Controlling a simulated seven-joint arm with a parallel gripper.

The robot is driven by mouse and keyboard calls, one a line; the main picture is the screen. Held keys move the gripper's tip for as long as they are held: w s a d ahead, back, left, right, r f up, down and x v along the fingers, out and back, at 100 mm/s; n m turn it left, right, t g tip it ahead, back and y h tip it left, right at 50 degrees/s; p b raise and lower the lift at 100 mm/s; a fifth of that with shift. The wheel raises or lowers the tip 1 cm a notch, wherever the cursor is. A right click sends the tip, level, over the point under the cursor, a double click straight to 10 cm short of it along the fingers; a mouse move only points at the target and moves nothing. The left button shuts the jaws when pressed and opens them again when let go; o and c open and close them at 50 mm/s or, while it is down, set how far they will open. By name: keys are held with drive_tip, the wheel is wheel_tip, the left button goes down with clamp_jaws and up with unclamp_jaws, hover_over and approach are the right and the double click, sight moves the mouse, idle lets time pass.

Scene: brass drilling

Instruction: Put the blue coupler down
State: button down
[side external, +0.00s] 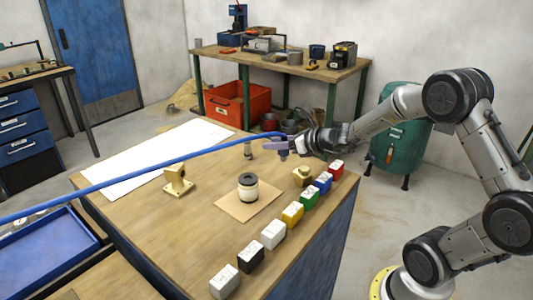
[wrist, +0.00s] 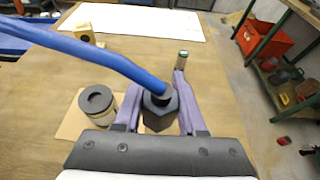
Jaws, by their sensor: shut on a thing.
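The blue coupler shows in the wrist view as a dark hexagonal body (wrist: 160,107) on the end of a thick blue hose (wrist: 95,52). My gripper (wrist: 157,92) has its two purple fingers on either side of the dark body and is shut on it. In the side view my gripper (side external: 278,149) is above the right back part of the wooden workbench (side external: 150,228). The hose (side external: 150,172) runs from there off the left edge, over the bench. The coupler body is mostly hidden by the fingers in the side view.
A dark-topped cylinder (side external: 248,188) stands on a tan mat (side external: 232,210). A brass bracket (side external: 178,182), a small brass piece (side external: 303,176) and a small upright cylinder (wrist: 183,58) are nearby. Several coloured blocks (side external: 292,214) line the right edge. White paper (side external: 150,155) covers the back left.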

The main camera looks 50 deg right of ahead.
drive_tip(key=s+a+r, duration=0.2)
drive_tip(key=s+r, duration=0.1)
drive_tip(key=s, duration=0.4)
drive_tip(key=w+a+r+n+y, duration=0.3)
drive_tip(key=w+r+y, duration=0.15)
drive_tip(key=w, duration=0.75)
drive_tip(key=shift+n+g+y, duration=0.25)
drive_tip(key=shift+n+g, duration=0.25)
drive_tip(key=shift+n, duration=0.2)
drive_tip(key=w+f, duration=0.4)
drive_tip(key=w, duration=0.2)
drive_tip(key=w+a+f, duration=0.1)
drive_tip(key=w+f, duration=0.3)
drive_tip(key=w, duration=0.2)
drive_tip(key=w+a+f, duration=0.1)
drive_tip(key=w+f, duration=0.3)
drive_tip(key=w, duration=0.2)
drive_tip(key=shift+a+f, duration=0.25)
drive_tip(key=shift+w+d+f, duration=0.1)
drive_tip(key=shift+w+f, duration=0.65)
drive_tip(key=shift+f, duration=1.5)
drive_tip(key=shift+f, duration=0.15)
